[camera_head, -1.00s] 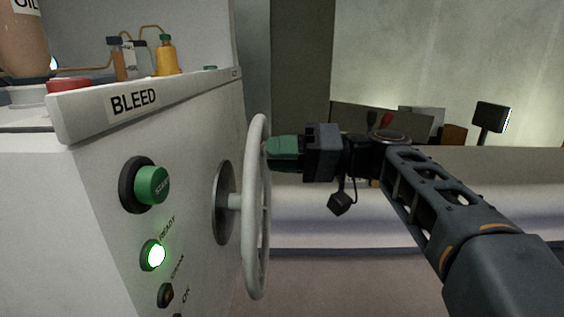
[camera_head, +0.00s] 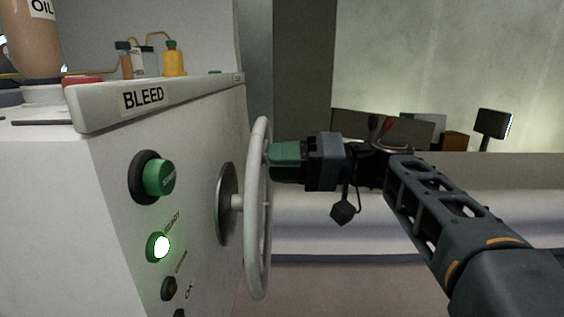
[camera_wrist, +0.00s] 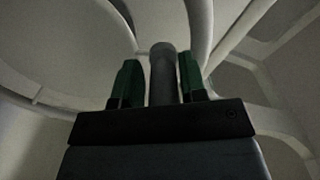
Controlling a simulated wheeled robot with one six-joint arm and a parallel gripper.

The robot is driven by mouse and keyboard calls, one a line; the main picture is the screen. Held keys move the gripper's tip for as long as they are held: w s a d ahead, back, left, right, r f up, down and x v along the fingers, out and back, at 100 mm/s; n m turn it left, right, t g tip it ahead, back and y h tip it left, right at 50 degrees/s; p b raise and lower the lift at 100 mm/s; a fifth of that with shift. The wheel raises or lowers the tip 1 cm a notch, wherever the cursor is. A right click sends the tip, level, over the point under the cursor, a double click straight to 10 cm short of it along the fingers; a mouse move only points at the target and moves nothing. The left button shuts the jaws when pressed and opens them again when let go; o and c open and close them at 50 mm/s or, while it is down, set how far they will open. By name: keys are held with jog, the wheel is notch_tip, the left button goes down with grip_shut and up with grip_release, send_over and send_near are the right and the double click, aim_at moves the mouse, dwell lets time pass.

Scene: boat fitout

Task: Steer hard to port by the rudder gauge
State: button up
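The pale grey steering wheel (camera_head: 258,215) stands edge-on on the right face of the white console (camera_head: 115,190), mounted on a round hub plate. My gripper (camera_head: 271,154) has green fingers and reaches the upper part of the wheel rim from the right. In the wrist view, the fingers of my gripper (camera_wrist: 160,80) stand on both sides of a grey upright bar (camera_wrist: 162,72). A thin gap seems to show on the bar's left, so I cannot tell whether they press on it. No rudder gauge can be made out.
The console has a green start button (camera_head: 159,177), a lit green ready lamp (camera_head: 160,246) and a BLEED label (camera_head: 143,97). Bottles (camera_head: 174,60) stand on top. A small dark screen (camera_head: 493,124) is at the right, too oblique to read. A pale ledge (camera_head: 400,215) runs behind my arm.

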jog(key=shift+o, duration=1)
jog(key=shift+d, duration=0.1)
jog(key=d+p, duration=0.3)
jog(key=d, duration=1)
jog(key=shift+s+d, duration=0.25)
jog(key=shift+d, duration=0.05)
